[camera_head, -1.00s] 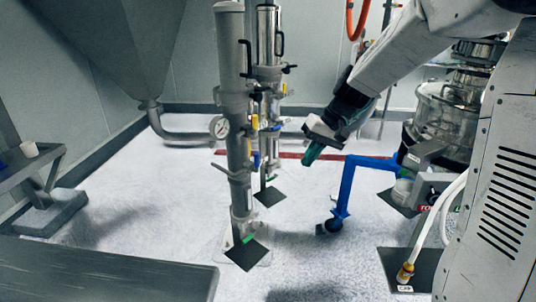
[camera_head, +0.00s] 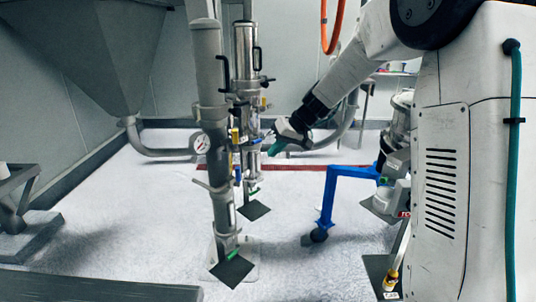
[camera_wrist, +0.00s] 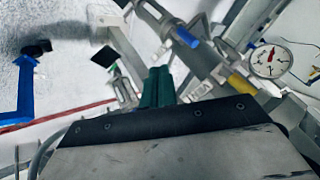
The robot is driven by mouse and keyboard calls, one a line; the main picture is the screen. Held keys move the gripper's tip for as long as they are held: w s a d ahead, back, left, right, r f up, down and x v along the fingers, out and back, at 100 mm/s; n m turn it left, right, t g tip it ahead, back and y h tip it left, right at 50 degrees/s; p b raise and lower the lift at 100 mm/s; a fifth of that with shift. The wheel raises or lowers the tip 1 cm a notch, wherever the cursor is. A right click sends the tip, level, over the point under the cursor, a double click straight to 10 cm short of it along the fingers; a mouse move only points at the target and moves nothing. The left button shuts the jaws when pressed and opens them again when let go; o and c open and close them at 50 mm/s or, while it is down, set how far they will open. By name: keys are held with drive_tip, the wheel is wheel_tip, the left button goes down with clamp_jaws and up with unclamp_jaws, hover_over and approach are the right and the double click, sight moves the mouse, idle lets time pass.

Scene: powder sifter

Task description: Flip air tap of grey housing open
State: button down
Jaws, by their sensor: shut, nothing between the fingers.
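The grey housing (camera_head: 209,62) is the nearer upright column in the head view, with a round gauge (camera_head: 200,144) low on its left. A yellow handle (camera_head: 235,137) and a lower blue handle (camera_head: 238,176) sit on its right side. I cannot tell for sure which is the air tap. My gripper (camera_head: 275,148) is right of the columns, with its green fingers pointing left toward them. The wrist view shows the fingers (camera_wrist: 157,87) together and empty, apart from a blue handle (camera_wrist: 186,37) and a yellow handle (camera_wrist: 240,85), which lie above and to the right.
A silver column (camera_head: 246,60) stands just behind the grey housing, close to my gripper. A blue stand (camera_head: 330,190) is at lower right. A large hopper (camera_head: 95,50) and its pipe (camera_head: 160,151) are at left. Open floor lies in front of the columns.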

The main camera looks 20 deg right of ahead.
sight(238, 174)
drive_tip(key=w+a+f, duration=0.3)
drive_tip(key=a+f, duration=0.3)
drive_tip(key=a, duration=0.1)
drive_tip(key=shift+a+f, duration=0.2)
drive_tip(key=shift+a, duration=0.15)
drive_tip(key=shift+d, duration=0.1)
